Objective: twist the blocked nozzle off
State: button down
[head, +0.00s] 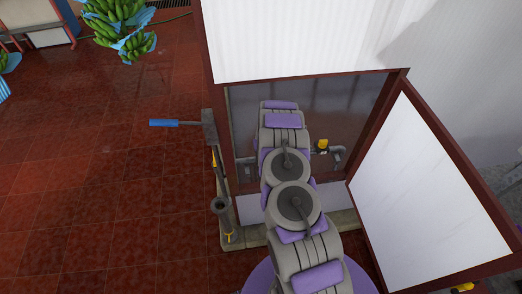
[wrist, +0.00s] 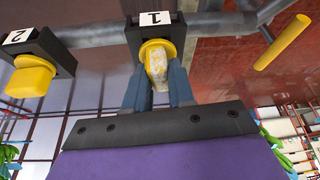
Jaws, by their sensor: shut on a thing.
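In the wrist view, a nozzle (wrist: 157,62) with a yellow collar and a whitish, crusted tip sits under the black block marked 1 on a grey pipe. My gripper (wrist: 158,88) has its two blue-grey fingers on either side of this nozzle and is shut on it. A second, clean yellow nozzle (wrist: 32,78) hangs under the block marked 2 at the left. In the head view my arm covers the gripper and the nozzle it holds. A yellow nozzle (head: 322,145) shows on the pipe right of my arm.
White panels in dark red frames (head: 430,190) stand close around my arm. A stand with a blue-handled tool (head: 178,123) is to the left. A yellow bar (wrist: 283,42) shows at the wrist view's upper right. Banana bunches (head: 118,25) hang at the upper left. The tiled floor at left is open.

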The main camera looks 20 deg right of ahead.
jog(key=shift+w+r+p, duration=0.1)
jog(key=shift+r+p, duration=0.05)
jog(key=shift+p, duration=0.5)
jog(key=shift+m+p, duration=0.4)
jog(key=shift+p, duration=0.75)
jog(key=shift+m+h+p, duration=0.4)
jog(key=shift+m+p, duration=0.2)
jog(key=shift+p, duration=2.35)
jog(key=shift+b, duration=1.3)
jog(key=shift+r+p, duration=1.3)
jog(key=shift+r, duration=0.85)
jog(key=shift+r+p, duration=1.85)
jog(key=shift+r, duration=0.65)
